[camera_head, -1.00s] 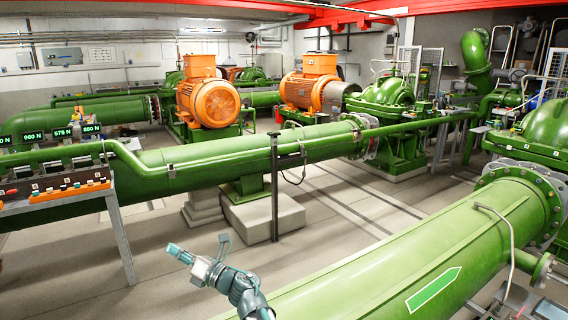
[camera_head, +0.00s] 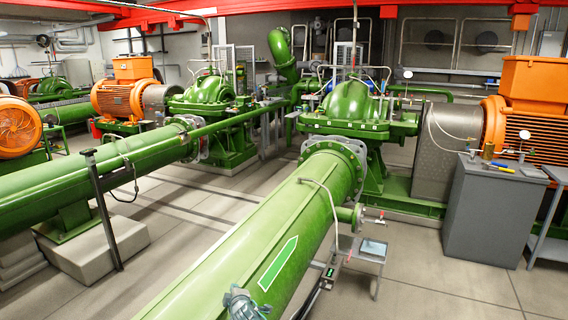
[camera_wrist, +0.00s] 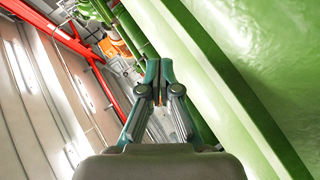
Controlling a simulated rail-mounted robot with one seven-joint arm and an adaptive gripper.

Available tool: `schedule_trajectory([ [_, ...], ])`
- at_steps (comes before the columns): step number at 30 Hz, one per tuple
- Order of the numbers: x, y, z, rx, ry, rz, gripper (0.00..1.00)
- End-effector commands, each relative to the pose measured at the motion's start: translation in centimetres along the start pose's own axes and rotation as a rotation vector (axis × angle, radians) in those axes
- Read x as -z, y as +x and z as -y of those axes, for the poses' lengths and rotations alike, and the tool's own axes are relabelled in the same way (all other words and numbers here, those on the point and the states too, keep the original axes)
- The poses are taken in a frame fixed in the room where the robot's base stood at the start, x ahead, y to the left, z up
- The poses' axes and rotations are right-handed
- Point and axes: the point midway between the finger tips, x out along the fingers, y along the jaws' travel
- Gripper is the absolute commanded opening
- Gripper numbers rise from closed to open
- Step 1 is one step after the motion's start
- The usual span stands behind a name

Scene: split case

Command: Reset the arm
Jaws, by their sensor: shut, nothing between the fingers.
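My gripper (camera_wrist: 159,72) shows in the wrist view, pointing away from the camera. Its two teal fingertips are together, with nothing seen between them. It is beside a large green pipe (camera_wrist: 240,55), which fills the right of that view; I cannot tell the gap between them.
A green pump (camera_head: 352,108) stands behind the pipe flange. A grey cabinet (camera_head: 487,215) with small items on top stands at the right, near an orange motor (camera_head: 530,90). A small stand (camera_head: 373,249) is beside the pipe. Open floor lies at the lower right.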

Motion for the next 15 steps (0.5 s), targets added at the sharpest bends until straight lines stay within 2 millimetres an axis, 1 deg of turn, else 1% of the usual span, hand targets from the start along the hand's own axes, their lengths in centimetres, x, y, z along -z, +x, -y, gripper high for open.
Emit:
schedule_trajectory([
  [1,-3.7,-0.7,0.6,0.031,0.071,0.074,0.0],
  [2,-5.8,-1.0,1.0,0.051,0.117,0.119,0.0],
  [3,-8.5,-1.5,1.6,0.078,0.18,0.179,0.0],
  [5,-12.3,-2.5,2.6,0.116,0.276,0.269,0.0],
  [6,-14.8,-3.4,3.5,0.143,0.342,0.331,0.0],
  [8,-18.4,-5.0,4.8,0.181,0.445,0.424,0.0],
  [9,-20.7,-6.2,5.8,0.207,0.515,0.488,0.0],
  [11,-23.9,-8.2,7.5,0.247,0.622,0.584,0.0],
  [12,-25.8,-9.7,8.6,0.272,0.693,0.647,0.0],
  [14,-28.1,-11.8,10.1,0.308,0.793,0.733,0.0],
  [15,-29.4,-13.2,11.1,0.331,0.854,0.788,0.0],
])
